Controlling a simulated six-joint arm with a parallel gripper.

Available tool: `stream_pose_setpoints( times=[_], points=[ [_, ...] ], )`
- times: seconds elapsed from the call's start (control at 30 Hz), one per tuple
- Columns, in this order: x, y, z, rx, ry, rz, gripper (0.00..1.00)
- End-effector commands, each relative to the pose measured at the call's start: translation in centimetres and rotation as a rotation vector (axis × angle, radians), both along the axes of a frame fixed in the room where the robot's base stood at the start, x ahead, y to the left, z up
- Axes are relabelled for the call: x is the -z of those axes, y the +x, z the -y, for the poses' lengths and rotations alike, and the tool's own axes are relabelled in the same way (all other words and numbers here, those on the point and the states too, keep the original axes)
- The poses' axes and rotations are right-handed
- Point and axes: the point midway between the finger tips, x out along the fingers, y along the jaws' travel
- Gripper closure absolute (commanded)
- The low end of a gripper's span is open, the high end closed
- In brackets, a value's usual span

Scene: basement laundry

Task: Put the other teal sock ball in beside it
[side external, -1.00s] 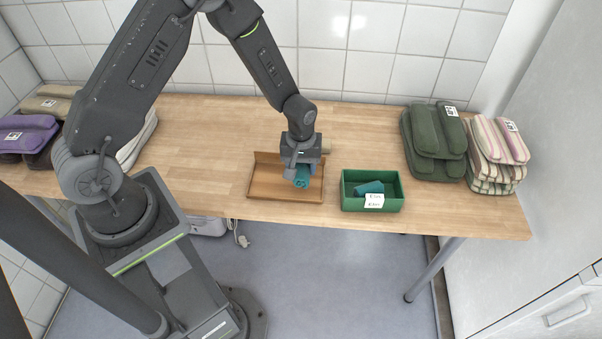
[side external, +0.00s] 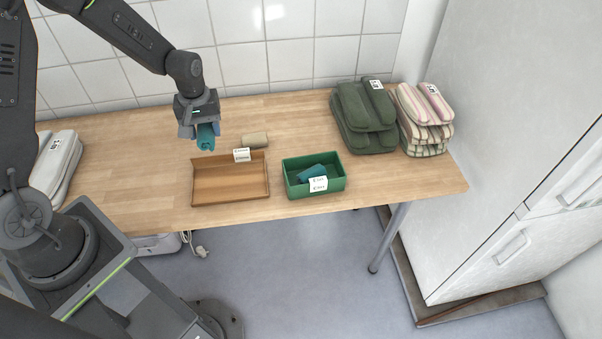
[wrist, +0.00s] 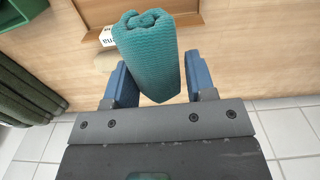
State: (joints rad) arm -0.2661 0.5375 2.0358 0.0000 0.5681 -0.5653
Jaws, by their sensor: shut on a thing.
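My gripper (side external: 202,134) is shut on a teal sock ball (side external: 206,137), held above the table near the back left corner of the wooden tray. In the wrist view the teal sock ball (wrist: 150,55) sits upright between the two blue fingers. The other teal sock ball (side external: 315,171) lies inside the green box (side external: 334,186), right of the wooden tray (side external: 230,182). The wooden tray looks empty. A white label on the green box's front partly covers the sock ball inside.
A beige roll (side external: 255,139) lies behind the wooden tray, close to its label (side external: 242,155). Dark green folded towels (side external: 362,118) and striped folded towels (side external: 424,118) stand at the right. White folded towels (side external: 55,165) are at the left. The tiled wall is behind.

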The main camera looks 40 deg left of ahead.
Motion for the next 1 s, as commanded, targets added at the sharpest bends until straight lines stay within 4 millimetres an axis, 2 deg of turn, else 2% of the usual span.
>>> stream_pose_setpoints(
  times=[0.03, 0.1, 0.23, 0.4, 0.53, 0.67, 1.0],
  points=[
    [-0.6, 1.8, 1.1, 0.006, 0.001, 0.006, 0.73],
    [-1.4, 4.1, 2.7, 0.002, 0.001, 0.006, 0.73],
    [-3.2, 7.6, 6.1, -0.006, 0.0, 0.004, 0.73],
    [-5.0, 10.3, 9.7, -0.016, 0.0, 0.003, 0.73],
    [-5.7, 11.2, 11.3, -0.02, -0.001, 0.001, 0.73],
    [-5.0, 11.6, 13.0, -0.02, 0.0, -0.001, 0.73],
    [-0.6, 13.1, 20.0, -0.019, 0.0, -0.001, 0.73]
  ],
)
